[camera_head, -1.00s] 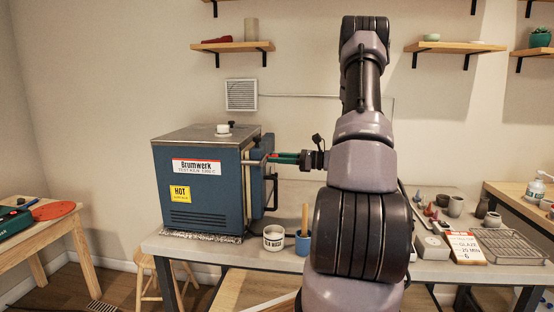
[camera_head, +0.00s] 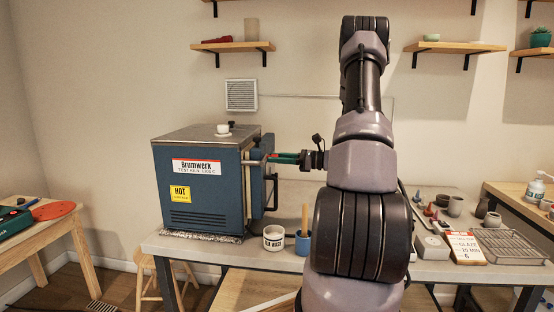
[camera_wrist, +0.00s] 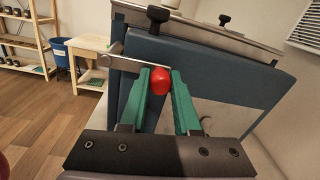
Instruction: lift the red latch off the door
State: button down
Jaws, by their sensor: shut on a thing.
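The blue kiln (camera_head: 205,185) stands on the grey table, with its door (camera_head: 262,165) on its right side. In the wrist view the door (camera_wrist: 215,75) is a blue slab beyond my fingers. The red latch knob (camera_wrist: 160,82) sits between the green fingertips, at the end of a metal bar (camera_wrist: 120,63) that reaches left along the kiln's edge. My gripper (camera_wrist: 161,78) is shut on the red knob; in the head view the gripper (camera_head: 278,157) is at the door's upper part. The far end of the bar is only partly visible.
A cream pot (camera_head: 274,238) and a blue cup (camera_head: 303,243) with a stick stand in front of the door. A black door handle (camera_head: 273,192) hangs below my gripper. A wire rack (camera_head: 510,244) and small pots are at the right.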

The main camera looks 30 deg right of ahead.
aim_at(264, 148)
jog(key=shift+d+r, duration=0.1)
jog(key=shift+d, duration=0.05)
jog(key=r+n, duration=0.1)
jog(key=n, duration=0.1)
jog(key=r+n, duration=0.1)
jog(key=n, duration=0.1)
jog(key=shift+s+r+n, duration=0.2)
jog(key=shift+r+n, duration=0.2)
jog(key=s+a+r+n+y, duration=0.1)
jog(key=s+a+r+n, duration=0.3)
jog(key=n, duration=1)
jog(key=shift+s+a+n, duration=0.2)
jog(key=shift+s+n, duration=0.2)
jog(key=shift+s, duration=0.5)
jog(key=c, duration=0.7)
grip_release()
jog(key=shift+o, duration=0.2)
jog(key=shift+s, duration=0.1)
